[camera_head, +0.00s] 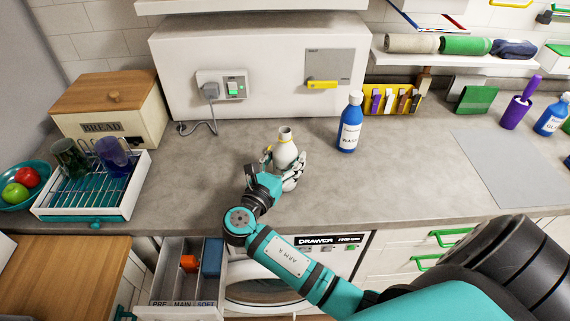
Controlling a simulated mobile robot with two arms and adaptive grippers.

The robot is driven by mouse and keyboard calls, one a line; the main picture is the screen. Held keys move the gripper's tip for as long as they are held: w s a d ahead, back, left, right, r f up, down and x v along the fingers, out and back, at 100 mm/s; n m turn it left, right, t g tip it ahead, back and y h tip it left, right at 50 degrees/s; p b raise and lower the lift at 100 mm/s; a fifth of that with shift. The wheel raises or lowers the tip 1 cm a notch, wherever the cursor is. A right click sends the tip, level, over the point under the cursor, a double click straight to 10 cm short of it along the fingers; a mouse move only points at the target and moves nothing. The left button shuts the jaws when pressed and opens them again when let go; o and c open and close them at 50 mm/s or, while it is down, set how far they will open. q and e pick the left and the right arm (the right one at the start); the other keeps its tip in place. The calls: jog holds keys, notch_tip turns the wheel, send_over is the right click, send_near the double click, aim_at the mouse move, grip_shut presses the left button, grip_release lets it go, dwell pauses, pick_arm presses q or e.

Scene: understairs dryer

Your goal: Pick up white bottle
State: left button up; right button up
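My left gripper is not in view.
A blue bottle (350,124) stands to the right. A dish rack (100,203) with cups and a bread box (108,104) are at the left. A white cabinet (258,68) backs the counter. An open detergent drawer (183,285) is below. The counter right of the blue bottle is partly clear.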

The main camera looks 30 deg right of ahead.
jog(key=c, duration=1.1)
jog(key=shift+o, duration=0.2)
